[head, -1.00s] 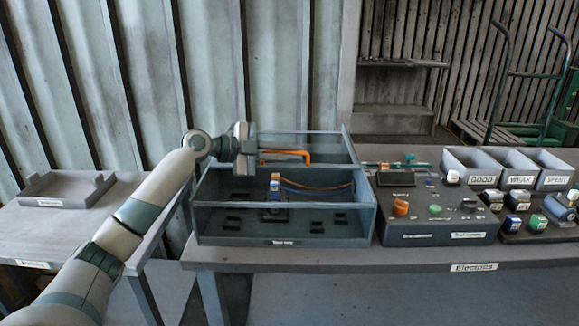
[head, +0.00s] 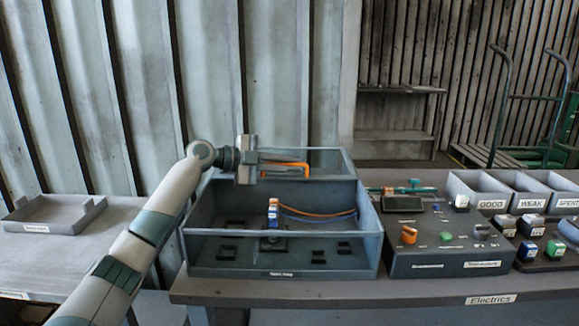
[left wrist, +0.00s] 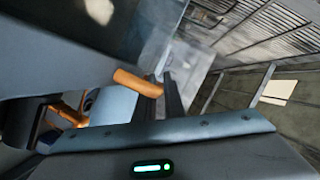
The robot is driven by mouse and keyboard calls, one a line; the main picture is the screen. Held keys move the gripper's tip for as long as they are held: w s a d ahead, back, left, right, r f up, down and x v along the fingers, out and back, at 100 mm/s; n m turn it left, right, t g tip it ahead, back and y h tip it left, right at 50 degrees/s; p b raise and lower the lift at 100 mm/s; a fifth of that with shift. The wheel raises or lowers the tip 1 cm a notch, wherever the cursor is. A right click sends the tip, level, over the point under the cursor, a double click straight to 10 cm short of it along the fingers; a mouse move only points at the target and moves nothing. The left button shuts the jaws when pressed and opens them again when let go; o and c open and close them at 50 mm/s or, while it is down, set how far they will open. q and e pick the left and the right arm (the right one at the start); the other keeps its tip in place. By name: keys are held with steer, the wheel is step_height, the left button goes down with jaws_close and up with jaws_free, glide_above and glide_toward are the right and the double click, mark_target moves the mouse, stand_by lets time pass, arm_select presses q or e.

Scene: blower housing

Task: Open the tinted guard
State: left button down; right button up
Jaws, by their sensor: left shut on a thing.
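The blower housing (head: 225,268) is an open blue-grey box on the bench. The tinted guard (head: 325,160) is a see-through panel at its back top edge; its exact tilt is hard to tell. An orange bar handle (head: 290,166) runs along the guard. My left gripper (head: 258,164) is shut on the handle's left part, above the back left of the housing. The left wrist view shows an orange handle end (left wrist: 138,82) beside the dark fingers (left wrist: 168,92). My right gripper is not in view.
Inside the housing are a white-blue part (head: 272,214), orange and blue wires and dark blocks. A control panel (head: 430,262) with an orange knob stands to the right, beside labelled bins (head: 492,204). A side table with a grey tray (head: 50,222) is at left.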

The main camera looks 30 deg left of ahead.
arm_select(q)
steer(key=c, duration=2.1)
jaws_free()
steer(key=shift+s, duration=0.1)
